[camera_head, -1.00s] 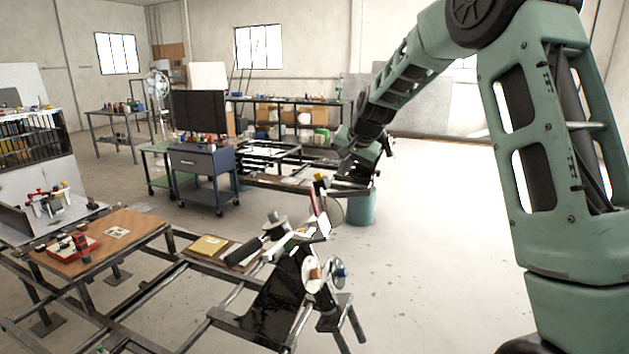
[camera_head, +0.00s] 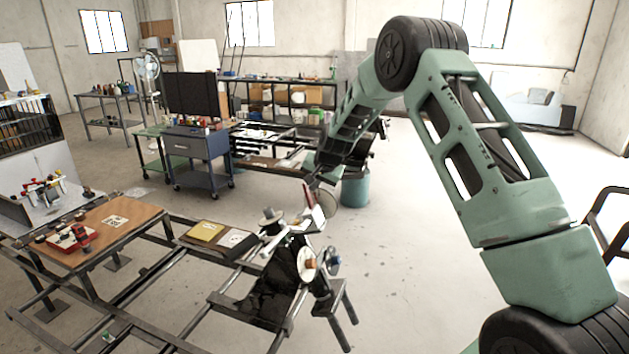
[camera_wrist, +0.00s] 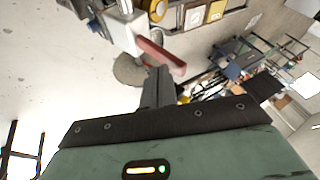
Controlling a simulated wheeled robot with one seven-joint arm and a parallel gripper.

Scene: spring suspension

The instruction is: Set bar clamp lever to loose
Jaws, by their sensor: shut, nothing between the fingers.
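What looks like the bar clamp (camera_head: 285,240) is at the near end of the metal frame in the head view, with pale metal parts and round discs. A red bar (camera_head: 308,197), likely its lever, stands tilted at its top. In the wrist view the red bar (camera_wrist: 160,52) lies slanted just beyond my fingertips, beside a pale block (camera_wrist: 122,30). My gripper (camera_wrist: 158,72) is shut and empty, its tips close to the red bar; I cannot tell whether they touch. In the head view my gripper (camera_head: 314,184) is small, near the red bar's top.
A wooden-topped table (camera_head: 140,222) with a red tool stands at the left. A board with a yellow item (camera_head: 206,231) lies on the frame. A blue cart (camera_head: 195,150) and a teal bin (camera_head: 355,188) stand behind.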

